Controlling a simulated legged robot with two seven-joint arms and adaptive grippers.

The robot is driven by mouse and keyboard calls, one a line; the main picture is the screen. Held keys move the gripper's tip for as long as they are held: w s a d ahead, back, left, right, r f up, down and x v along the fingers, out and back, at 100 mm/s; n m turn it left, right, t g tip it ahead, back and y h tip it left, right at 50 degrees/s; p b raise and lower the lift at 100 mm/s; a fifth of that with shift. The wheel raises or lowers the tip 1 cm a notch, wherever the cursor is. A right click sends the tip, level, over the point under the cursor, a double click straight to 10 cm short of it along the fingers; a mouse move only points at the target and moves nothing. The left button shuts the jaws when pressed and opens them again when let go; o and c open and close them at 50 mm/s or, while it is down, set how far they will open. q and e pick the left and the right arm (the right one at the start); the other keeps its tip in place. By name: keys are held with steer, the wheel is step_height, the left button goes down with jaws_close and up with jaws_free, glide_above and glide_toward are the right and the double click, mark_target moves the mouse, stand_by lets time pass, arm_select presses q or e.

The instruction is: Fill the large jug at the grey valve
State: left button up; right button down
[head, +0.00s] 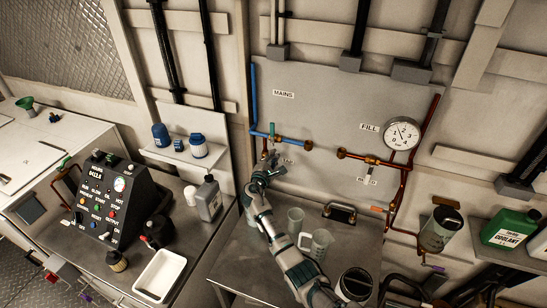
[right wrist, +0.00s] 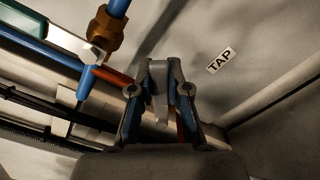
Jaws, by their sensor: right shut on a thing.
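My right gripper (head: 266,177) reaches to the blue pipework on the grey wall panel, beside the small TAP label (head: 287,162). In the right wrist view its fingers (right wrist: 160,92) are shut on a flat grey lever (right wrist: 159,98), which looks like the grey valve's handle. A clear jug with a handle (head: 319,243) stands on the metal bench, right of my arm. A smaller clear vessel (head: 296,218) stands behind it. Another pale vessel (head: 251,228) is partly hidden by my arm below the tap; I cannot tell which is the large jug. My left gripper is not in view.
A brass fitting (right wrist: 102,30) and blue pipe (right wrist: 118,7) are close to the gripper. A pressure gauge (head: 402,134) and copper pipes are on the right. A control box (head: 112,195), grey bottle (head: 209,198) and white tray (head: 160,276) stand left. A green coolant can (head: 510,229) is far right.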

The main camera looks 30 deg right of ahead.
steer(key=shift+f, duration=0.3)
steer(key=c, duration=1.1)
jaws_free()
steer(key=shift+r, duration=0.1)
steer(key=v, duration=1.2)
stand_by(0.5)
